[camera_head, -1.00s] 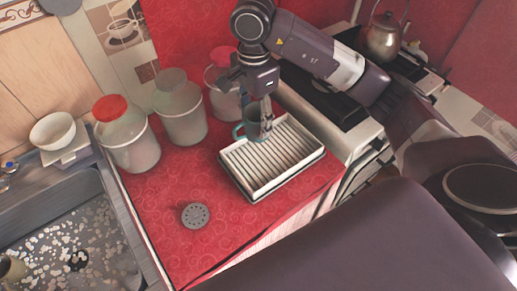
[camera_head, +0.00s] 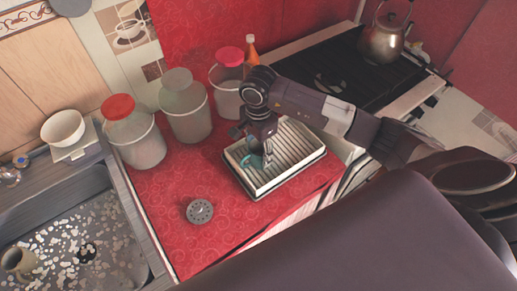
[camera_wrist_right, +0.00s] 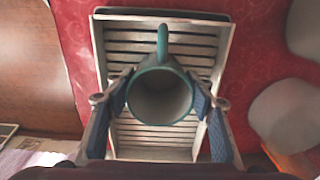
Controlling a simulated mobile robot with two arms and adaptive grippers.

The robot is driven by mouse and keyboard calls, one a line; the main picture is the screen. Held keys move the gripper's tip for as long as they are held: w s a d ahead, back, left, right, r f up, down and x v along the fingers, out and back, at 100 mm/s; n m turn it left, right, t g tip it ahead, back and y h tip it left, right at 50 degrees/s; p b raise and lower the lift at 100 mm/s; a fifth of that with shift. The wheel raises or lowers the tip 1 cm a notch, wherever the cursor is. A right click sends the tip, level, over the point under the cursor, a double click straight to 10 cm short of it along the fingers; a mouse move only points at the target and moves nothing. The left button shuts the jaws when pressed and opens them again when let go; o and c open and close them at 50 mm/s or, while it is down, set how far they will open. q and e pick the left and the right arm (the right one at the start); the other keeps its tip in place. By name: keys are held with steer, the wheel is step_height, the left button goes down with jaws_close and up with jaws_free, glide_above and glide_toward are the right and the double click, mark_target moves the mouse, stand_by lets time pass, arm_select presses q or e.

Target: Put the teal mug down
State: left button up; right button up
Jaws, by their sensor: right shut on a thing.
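The teal mug (camera_head: 256,160) is between the fingers of my right gripper (camera_head: 266,152), over the left part of the white slatted rack (camera_head: 297,150). In the right wrist view I look down into the open mug (camera_wrist_right: 162,96). Its handle points to the top of that picture, and the two blue-padded fingers of the gripper (camera_wrist_right: 163,101) press on its sides. The mug looks upright. Its base is hidden, so I cannot tell whether it touches the slats (camera_wrist_right: 135,48). My left gripper is not in view.
A red-lidded jar (camera_head: 131,133), a grey-lidded jar (camera_head: 184,108) and another red-lidded jar (camera_head: 228,85) stand behind the rack. A grey round strainer (camera_head: 200,211) lies on the red counter (camera_head: 172,240). The rack's right half is bare.

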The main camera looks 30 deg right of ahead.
steer(key=shift+f, duration=0.15)
steer(key=o, duration=1.5)
steer(key=shift+c, duration=0.2)
steer(key=shift+r, duration=0.2)
steer(key=shift+w+r, duration=0.1)
steer(key=shift+r, duration=0.1)
step_height(320, 180, up, 12)
steer(key=b, duration=0.3)
steer(key=shift+f, duration=0.15)
